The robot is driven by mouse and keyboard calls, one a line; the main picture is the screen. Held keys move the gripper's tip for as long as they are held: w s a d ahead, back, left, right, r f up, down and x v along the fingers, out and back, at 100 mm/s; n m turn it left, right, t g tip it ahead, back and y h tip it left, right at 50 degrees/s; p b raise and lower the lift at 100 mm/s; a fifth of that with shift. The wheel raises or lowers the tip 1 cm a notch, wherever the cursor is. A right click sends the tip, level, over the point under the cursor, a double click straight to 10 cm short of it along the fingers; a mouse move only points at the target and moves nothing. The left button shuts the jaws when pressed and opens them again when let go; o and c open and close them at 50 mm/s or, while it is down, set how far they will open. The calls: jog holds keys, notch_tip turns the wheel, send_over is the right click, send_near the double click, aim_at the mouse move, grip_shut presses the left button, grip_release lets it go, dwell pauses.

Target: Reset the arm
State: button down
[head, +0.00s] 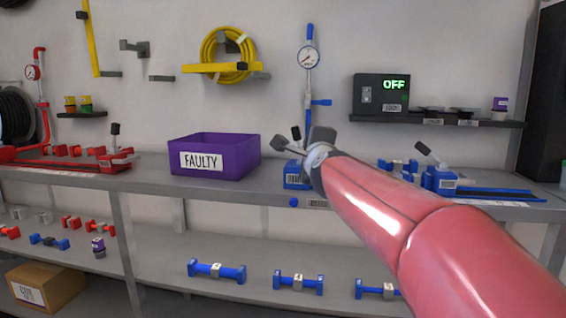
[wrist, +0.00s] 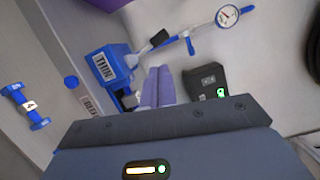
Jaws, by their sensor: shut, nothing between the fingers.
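My red arm (head: 400,215) reaches from the lower right of the head view towards the back of the bench. My gripper (head: 322,138) is at its far end, beside and partly in front of a blue labelled block. In the wrist view the two pale purple fingers of my gripper (wrist: 158,86) are together with nothing between them. The blue block (wrist: 101,66), labelled THIN, with a black lever, is left of the fingers in the wrist view and also shows in the head view (head: 293,182). Whether my gripper touches anything there is unclear.
A purple FAULTY bin (head: 218,160) stands on the grey bench (head: 150,182). A gauge (head: 308,58) on a blue pipe is behind my gripper. A dark box reading OFF (head: 381,95) sits on a wall shelf at right. Blue fittings (head: 216,271) lie on the lower shelf.

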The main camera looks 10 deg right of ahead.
jog(key=s+f+n+g, duration=0.6)
jog(key=s+f+n, duration=0.4)
jog(key=s+f, duration=0.5)
jog(key=s+d+f+n+g, duration=0.1)
jog(key=s+f+n+g, duration=0.5)
jog(key=s+f+n, duration=0.4)
jog(key=s+f, duration=0.5)
jog(key=s, duration=0.5)
jog(key=shift+f+g, duration=0.25)
jog(key=shift+g, duration=0.05)
jog(key=shift+d, duration=0.2)
